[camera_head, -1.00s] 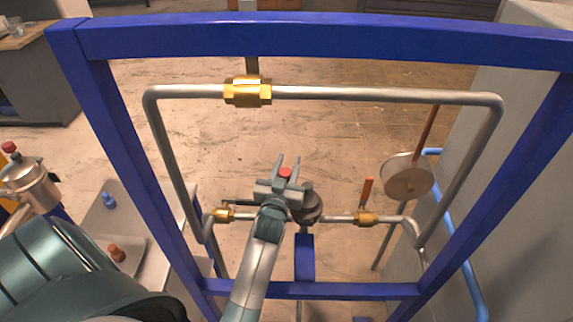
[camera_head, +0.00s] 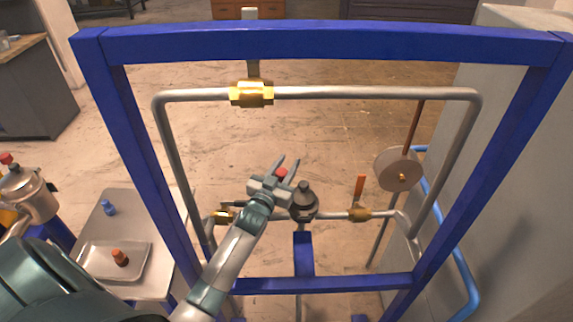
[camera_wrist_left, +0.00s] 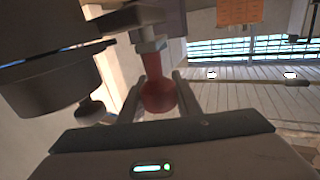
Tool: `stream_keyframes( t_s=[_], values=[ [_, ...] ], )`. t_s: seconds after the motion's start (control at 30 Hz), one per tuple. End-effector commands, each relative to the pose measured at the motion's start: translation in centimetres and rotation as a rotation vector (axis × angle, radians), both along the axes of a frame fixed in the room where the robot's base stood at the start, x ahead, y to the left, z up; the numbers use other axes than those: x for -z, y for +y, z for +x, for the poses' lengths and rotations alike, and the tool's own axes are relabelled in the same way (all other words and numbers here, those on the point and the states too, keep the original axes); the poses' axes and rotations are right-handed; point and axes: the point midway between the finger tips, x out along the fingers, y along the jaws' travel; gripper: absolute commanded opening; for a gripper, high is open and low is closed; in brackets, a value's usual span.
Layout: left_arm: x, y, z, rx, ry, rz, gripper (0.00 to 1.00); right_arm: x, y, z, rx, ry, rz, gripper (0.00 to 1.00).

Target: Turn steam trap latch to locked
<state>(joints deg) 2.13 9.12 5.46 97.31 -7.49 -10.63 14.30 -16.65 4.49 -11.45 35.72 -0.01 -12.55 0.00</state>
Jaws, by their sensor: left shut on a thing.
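The steam trap (camera_head: 304,203) is a dark round body on the lower pipe inside the blue frame. In the left wrist view it is the dark cylinder (camera_wrist_left: 52,82) at left. A latch handle with a red knob (camera_wrist_left: 160,95) shows there between the two fingers; the red tip also shows in the head view (camera_head: 281,173). My left gripper (camera_head: 285,168) is shut on the red handle, just left of the trap, with its fingers pointing away from me. It hides part of the trap and pipe. The latch's exact angle is hard to tell. My right gripper is not in view.
The blue frame (camera_head: 320,40) surrounds the piping. A brass valve with an upright orange handle (camera_head: 359,187) is right of the trap; another brass valve (camera_head: 224,215) is left. A round gauge-like disc (camera_head: 398,170) stands further right. A tray (camera_head: 92,262) lies at left.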

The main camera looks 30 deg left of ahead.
Motion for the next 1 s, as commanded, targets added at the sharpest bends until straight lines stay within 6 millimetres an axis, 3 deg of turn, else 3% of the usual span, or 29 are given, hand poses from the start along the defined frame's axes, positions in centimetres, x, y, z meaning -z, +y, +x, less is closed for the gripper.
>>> stream_keyframes(
  t_s=[0.03,0.1,0.27,0.57,0.77,1.0],
  values=[
    [-0.2,0.0,0.1,-0.001,-0.003,0.002,0.33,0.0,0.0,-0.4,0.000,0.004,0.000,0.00],
    [-0.2,0.0,0.1,-0.001,-0.003,0.002,0.49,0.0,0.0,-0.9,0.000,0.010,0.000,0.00],
    [-0.1,0.0,0.0,-0.001,-0.002,0.001,0.49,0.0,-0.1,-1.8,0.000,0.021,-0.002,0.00],
    [0.1,-0.1,-0.4,-0.001,0.000,0.001,0.49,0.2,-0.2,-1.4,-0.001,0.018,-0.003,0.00],
    [0.2,-0.3,-2.2,0.000,0.000,0.001,0.49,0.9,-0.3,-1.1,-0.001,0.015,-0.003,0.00],
    [0.4,-0.8,-6.3,0.000,0.001,0.000,0.49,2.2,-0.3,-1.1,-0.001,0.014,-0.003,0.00]
  ],
)
